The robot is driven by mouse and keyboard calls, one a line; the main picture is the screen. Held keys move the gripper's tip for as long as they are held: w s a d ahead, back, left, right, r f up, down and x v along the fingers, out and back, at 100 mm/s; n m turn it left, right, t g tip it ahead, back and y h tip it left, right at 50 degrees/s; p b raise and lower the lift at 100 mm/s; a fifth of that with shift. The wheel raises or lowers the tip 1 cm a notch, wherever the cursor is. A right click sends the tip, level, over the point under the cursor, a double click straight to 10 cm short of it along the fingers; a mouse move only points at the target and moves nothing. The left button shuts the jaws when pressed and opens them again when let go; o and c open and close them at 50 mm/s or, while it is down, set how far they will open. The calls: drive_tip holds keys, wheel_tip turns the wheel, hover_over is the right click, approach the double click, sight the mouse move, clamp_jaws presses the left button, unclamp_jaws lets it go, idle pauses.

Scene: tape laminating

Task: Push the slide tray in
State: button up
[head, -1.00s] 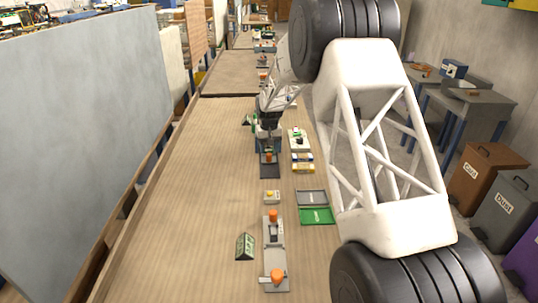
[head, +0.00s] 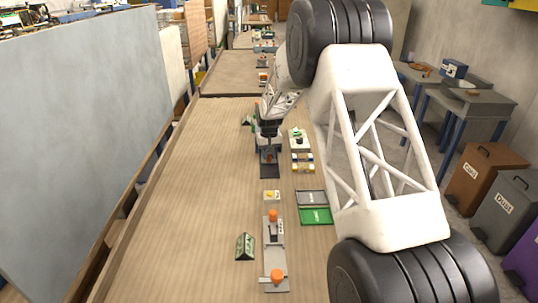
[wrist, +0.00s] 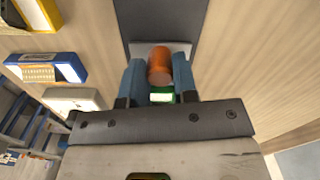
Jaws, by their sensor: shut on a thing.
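The slide tray shows in the wrist view as a light grey plate (wrist: 182,47) with an upright orange knob (wrist: 160,66). It sits on a dark strip (wrist: 150,18), which also shows in the head view (head: 270,172). My gripper (wrist: 158,70) has its two blue fingers on either side of the knob, shut on it. In the head view my gripper (head: 269,155) is low over the dark strip and hides most of the tray. A green part with a white label (wrist: 162,96) lies between the fingers, nearer my palm.
Beside the dark strip stand a yellow box and a blue box (wrist: 45,70). Nearer the camera are a small block with a yellow top (head: 271,195), a grey fixture with orange knobs (head: 272,250), a green sign (head: 245,246) and a green tray (head: 315,216). The table's left is clear.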

clamp_jaws()
drive_tip(key=shift+w, duration=2.25)
drive_tip(key=o, duration=0.9)
unclamp_jaws()
drive_tip(key=shift+r, duration=0.1)
drive_tip(key=shift+r, duration=3.8)
drive_tip(key=shift+s+r, duration=0.1)
